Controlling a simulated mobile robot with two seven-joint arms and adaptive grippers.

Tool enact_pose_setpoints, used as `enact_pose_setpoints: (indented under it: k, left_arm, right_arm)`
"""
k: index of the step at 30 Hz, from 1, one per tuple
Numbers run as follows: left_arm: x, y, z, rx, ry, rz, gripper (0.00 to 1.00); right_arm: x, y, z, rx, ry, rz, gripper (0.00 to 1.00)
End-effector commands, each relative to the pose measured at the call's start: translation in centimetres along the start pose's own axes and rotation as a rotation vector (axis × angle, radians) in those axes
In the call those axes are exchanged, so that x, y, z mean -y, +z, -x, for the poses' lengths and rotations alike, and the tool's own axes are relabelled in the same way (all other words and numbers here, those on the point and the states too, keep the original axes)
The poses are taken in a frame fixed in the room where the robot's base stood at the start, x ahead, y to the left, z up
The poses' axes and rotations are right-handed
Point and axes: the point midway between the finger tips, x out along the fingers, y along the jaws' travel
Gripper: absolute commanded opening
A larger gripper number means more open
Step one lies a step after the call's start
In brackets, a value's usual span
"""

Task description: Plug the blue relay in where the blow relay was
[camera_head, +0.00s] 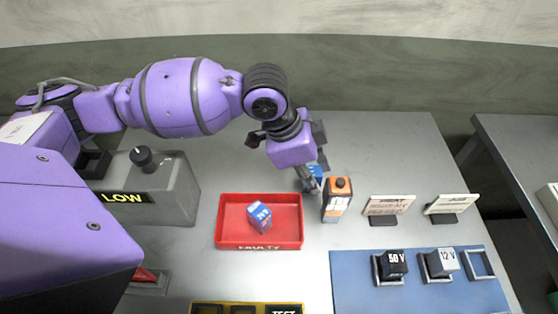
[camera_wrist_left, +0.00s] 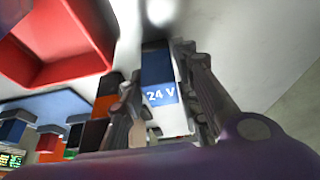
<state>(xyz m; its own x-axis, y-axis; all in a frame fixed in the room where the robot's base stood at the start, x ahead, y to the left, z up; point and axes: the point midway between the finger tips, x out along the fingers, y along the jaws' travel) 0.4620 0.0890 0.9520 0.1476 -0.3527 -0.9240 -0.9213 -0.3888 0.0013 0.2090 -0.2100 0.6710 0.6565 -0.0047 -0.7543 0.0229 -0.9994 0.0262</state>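A blue and white relay marked 24 V (camera_wrist_left: 160,95) sits between the fingers of my left gripper (camera_wrist_left: 165,105), which is shut on it. In the head view the left gripper (camera_head: 308,176) is right of centre, and this blue relay (camera_head: 315,174) is partly hidden by it. Another blue relay (camera_head: 260,216) lies tilted in a red tray (camera_head: 228,240) labelled FAULTY. A yellow-edged block (camera_head: 196,306) with dark square openings and a TEST label is cut off at the bottom edge. My right gripper is not in view.
An orange and black device (camera_head: 337,200) stands close right of the gripper. Two sign cards (camera_head: 389,205) are further right. A blue mat (camera_head: 350,285) carries 50 V (camera_head: 391,266) and 12 V (camera_head: 441,262) relays and an empty frame (camera_head: 480,264). A grey LOW box (camera_head: 170,185) stands left.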

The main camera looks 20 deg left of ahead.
Motion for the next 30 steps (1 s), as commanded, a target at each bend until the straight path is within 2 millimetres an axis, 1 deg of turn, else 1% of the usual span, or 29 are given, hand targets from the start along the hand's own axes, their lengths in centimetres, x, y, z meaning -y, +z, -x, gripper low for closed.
enact_pose_setpoints:
  k: [7,8,12,14,15,23,26,30]
  left_arm:
    - [0.2,-0.2,-0.2,-0.002,-0.005,-0.003,0.3]
    - [0.2,-0.2,-0.1,-0.002,-0.005,-0.003,0.28]
    - [0.2,-0.2,-0.1,-0.002,-0.005,-0.004,0.1]
    - [0.2,-0.2,-0.1,-0.002,-0.005,-0.004,0.02]
    - [0.2,-0.2,-0.1,-0.002,-0.005,-0.004,0.0]
    - [0.2,-0.4,0.2,-0.004,-0.006,-0.004,0.0]
    - [0.2,-0.9,1.3,-0.006,-0.008,-0.005,0.0]
    - [0.3,-2.0,3.9,-0.007,-0.011,-0.007,0.0]
  right_arm:
    - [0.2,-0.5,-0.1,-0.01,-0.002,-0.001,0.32]
    - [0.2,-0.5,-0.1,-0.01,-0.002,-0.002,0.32]
    - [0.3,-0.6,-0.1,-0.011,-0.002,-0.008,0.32]
    - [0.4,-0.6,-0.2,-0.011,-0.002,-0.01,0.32]
    - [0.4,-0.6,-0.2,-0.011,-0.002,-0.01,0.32]
    - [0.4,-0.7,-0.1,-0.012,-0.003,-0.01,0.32]
    - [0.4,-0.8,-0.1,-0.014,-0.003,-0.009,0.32]
    - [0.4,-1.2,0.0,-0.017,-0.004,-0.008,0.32]
